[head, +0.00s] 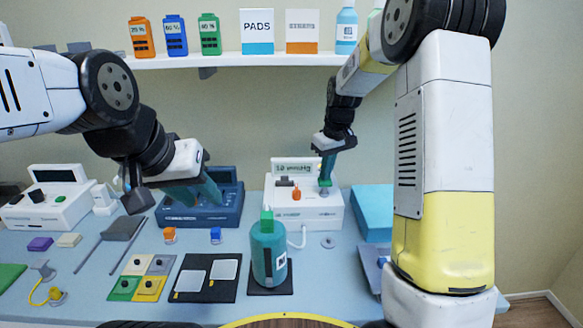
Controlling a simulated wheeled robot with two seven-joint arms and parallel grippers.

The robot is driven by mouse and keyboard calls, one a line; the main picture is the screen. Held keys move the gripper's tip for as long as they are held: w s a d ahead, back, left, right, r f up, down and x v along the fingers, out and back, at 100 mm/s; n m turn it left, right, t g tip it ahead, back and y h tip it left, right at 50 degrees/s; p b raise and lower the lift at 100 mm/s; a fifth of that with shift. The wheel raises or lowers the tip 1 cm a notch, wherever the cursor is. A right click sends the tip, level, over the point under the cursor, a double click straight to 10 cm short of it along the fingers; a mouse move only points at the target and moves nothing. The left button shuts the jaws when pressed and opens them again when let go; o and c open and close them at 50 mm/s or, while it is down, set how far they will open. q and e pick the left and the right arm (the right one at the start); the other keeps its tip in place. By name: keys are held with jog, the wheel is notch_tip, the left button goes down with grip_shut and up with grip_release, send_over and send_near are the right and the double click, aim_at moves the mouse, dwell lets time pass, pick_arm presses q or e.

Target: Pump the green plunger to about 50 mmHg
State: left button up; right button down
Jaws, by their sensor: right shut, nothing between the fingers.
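The white pump unit (310,212) stands at the back middle of the table, with a small display on top that I cannot read. The green plunger (325,184) is on its right part, beside an orange knob (297,194). My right gripper (326,176) points down with its teal fingers shut and empty, its tips right at the top of the green plunger. I cannot tell whether they touch it. My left gripper (197,194) has its teal fingers apart in front of the dark blue unit (228,213).
A teal bottle with a green top (268,255) stands on a dark mat in front of the pump unit. A blue box (373,212) is to its right. Colored pads (131,264) and a black tray (188,290) lie at the front. A shelf (235,60) runs above.

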jog(key=shift+f, duration=1.6)
jog(key=shift+r, duration=2.25)
jog(key=shift+f, duration=0.1)
jog(key=shift+f, duration=2.15)
jog(key=shift+r, duration=2.25)
